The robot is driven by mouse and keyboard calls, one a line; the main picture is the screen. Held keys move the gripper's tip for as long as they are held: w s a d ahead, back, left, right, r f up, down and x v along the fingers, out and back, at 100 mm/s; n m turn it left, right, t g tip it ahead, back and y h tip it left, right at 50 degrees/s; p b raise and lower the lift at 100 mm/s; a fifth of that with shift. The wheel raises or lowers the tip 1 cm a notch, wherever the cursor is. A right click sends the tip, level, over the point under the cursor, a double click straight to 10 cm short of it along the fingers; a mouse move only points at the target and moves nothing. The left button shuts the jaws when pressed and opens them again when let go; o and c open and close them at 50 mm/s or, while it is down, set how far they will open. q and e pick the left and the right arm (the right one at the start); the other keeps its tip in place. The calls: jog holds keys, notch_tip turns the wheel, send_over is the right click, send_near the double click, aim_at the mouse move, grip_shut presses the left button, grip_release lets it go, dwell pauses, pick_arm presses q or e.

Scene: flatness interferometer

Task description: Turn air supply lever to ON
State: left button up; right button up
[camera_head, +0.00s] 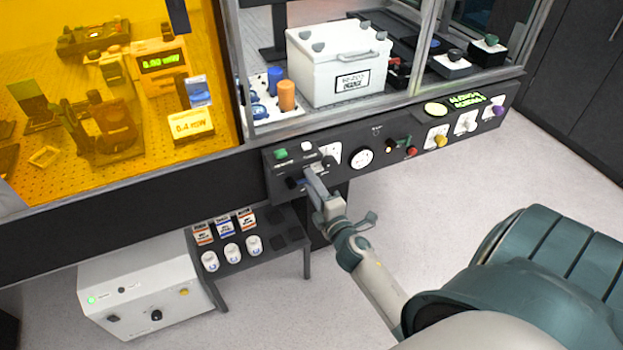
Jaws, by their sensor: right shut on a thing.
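My right gripper (311,173) reaches up from the lower right to the left part of the black control panel (400,165). It is shut on a small dark lever there, which I take to be the air supply lever; the fingers hide most of it, so its setting cannot be read. Dark handle parts (293,183) show beside the fingertips. A green button (281,154) and a white button (307,146) sit just above. My left gripper is not in view.
Farther right on the panel are a round white dial (361,158), a red knob (411,152) and a yellow knob (440,141). A low dark shelf (235,262) with bottles and a white box unit (140,290) stand below left. The floor at right is clear.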

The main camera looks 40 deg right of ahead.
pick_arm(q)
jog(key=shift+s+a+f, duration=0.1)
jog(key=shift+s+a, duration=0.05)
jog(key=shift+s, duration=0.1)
pick_arm(e)
jog(key=o, duration=1)
jog(key=shift+r, duration=0.1)
jog(key=shift+o, duration=0.2)
jog(key=shift+s, duration=0.1)
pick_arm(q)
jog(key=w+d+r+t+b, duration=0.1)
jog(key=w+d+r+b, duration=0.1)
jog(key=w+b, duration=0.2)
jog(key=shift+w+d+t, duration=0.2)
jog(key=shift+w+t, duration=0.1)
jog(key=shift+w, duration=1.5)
pick_arm(e)
jog(key=v, duration=1.7)
jog(key=shift+s, duration=0.15)
